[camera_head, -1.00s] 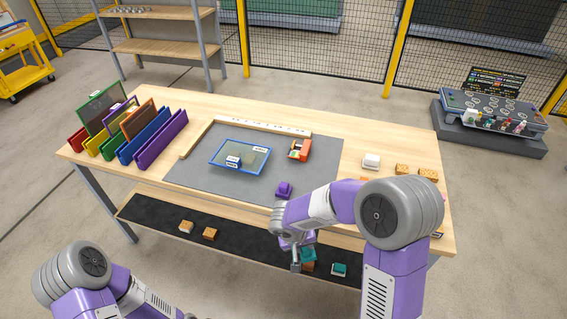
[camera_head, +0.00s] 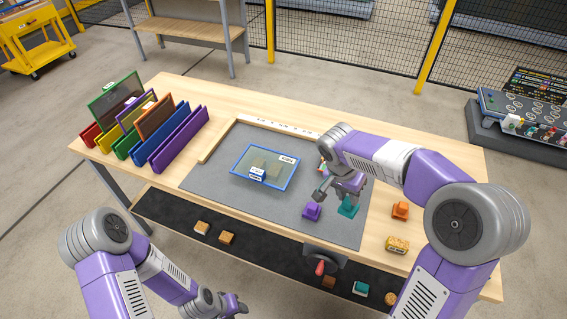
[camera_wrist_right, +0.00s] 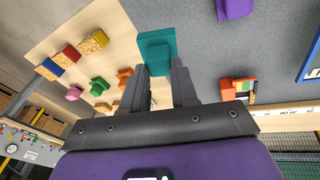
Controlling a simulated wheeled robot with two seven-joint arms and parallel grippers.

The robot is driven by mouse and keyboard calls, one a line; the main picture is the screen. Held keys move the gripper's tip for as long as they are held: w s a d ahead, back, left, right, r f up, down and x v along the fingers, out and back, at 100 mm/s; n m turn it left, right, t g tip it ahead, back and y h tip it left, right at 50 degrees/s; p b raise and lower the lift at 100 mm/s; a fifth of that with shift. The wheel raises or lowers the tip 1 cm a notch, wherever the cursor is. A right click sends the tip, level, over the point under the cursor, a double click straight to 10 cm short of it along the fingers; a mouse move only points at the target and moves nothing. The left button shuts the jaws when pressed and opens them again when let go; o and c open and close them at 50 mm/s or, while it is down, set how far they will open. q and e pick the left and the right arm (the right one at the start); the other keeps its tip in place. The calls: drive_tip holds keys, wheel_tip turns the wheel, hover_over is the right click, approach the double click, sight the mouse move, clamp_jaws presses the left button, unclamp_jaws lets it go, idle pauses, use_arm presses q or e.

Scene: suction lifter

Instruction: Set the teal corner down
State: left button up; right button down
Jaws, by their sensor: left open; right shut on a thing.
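The teal corner (camera_head: 348,208) is between the fingertips of my right gripper (camera_head: 341,190), at the right part of the grey mat (camera_head: 215,182). In the right wrist view the teal corner (camera_wrist_right: 157,50) sits at the tips of the fingers (camera_wrist_right: 160,82), near the border of mat and wood. I cannot tell whether it touches the mat. A purple corner (camera_head: 312,211) stands on the mat just left of it. A blue-framed panel (camera_head: 290,181) lies on the mat further left. My left gripper (camera_head: 234,305) is open and low at the bottom edge, away from the table top.
An orange piece (camera_head: 400,210) and a yellow-and-wood block (camera_head: 397,245) stand on the wood at the right. A rack of coloured panels (camera_head: 175,140) stands at the left. Several pieces lie on the black lower shelf (camera_head: 270,246). A red-tipped fixture (camera_head: 320,267) is at the front edge.

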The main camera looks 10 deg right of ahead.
sight(346, 209)
drive_tip(key=r+n+p, duration=0.1)
drive_tip(key=p, duration=0.1)
drive_tip(key=s+r+n+t+y+p, duration=0.1)
drive_tip(key=r+p, duration=0.1)
drive_tip(key=shift+s+d, duration=0.1)
drive_tip(key=shift+d, duration=0.05)
drive_tip(key=shift+r+n+t+y+p, duration=0.1)
drive_tip(key=shift+n+t+y+p, duration=0.25)
drive_tip(key=shift+p, duration=0.25)
wheel_tip(346, 209, down, 10)
drive_tip(key=b, duration=0.3)
drive_tip(key=shift+f, duration=0.2)
drive_tip(key=c, duration=0.9)
unclamp_jaws()
drive_tip(key=shift+o, duration=0.2)
